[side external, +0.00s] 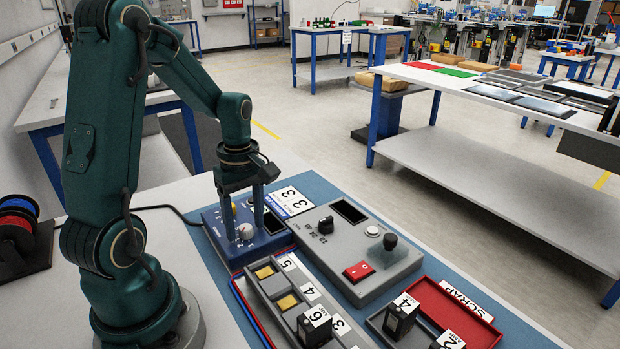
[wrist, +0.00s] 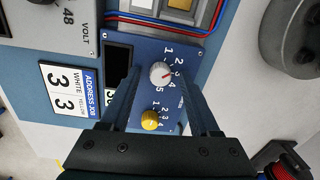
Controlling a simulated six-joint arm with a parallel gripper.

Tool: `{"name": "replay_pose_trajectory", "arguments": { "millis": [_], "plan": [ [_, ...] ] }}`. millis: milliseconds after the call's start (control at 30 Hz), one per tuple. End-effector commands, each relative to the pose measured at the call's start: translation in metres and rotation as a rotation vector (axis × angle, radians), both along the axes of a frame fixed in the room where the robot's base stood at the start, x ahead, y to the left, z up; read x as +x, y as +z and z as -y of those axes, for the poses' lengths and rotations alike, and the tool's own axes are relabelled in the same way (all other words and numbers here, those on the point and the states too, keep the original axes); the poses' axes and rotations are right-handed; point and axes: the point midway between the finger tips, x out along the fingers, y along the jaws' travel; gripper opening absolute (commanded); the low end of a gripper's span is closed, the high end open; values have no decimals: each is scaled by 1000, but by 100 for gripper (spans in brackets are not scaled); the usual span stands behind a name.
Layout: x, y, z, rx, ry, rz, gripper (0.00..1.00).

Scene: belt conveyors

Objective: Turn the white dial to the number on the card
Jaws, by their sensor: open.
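The white dial (wrist: 160,73) sits on a blue panel (wrist: 188,48) with printed numbers 1 to 5 around it. A red mark on the dial faces right, roughly toward the 3; the exact setting is hard to read. It also shows in the side view (side external: 245,231). The card (wrist: 72,88) reads ADDRESS JOB, WHITE 3, YELLOW 3; it lies by the panel (side external: 287,202). My gripper (side external: 244,232) points down over the panel, open, one finger on each side of the white dial. I cannot tell whether the fingers touch it.
A yellow dial (wrist: 151,120) with its own numbers is close to the white one, between my fingers' bases in the wrist view. A grey panel (side external: 375,262) with a black knob, red switch and lever stands beside. A parts rail (side external: 268,290) and red scrap tray (side external: 455,315) lie in front.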

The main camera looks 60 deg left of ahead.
Motion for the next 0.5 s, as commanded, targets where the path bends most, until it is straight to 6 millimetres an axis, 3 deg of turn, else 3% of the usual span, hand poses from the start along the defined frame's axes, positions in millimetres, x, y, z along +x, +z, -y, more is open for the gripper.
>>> {"name": "replay_pose_trajectory", "arguments": {
  "millis": [133, 300, 500],
  "plan": [
    [0, 0, 0, 0, 0, 0, 62],
    [0, 0, 0, 0, -1, 0, 0],
    [0, 0, 0, 1, -5, 1, 0]
  ]
}}
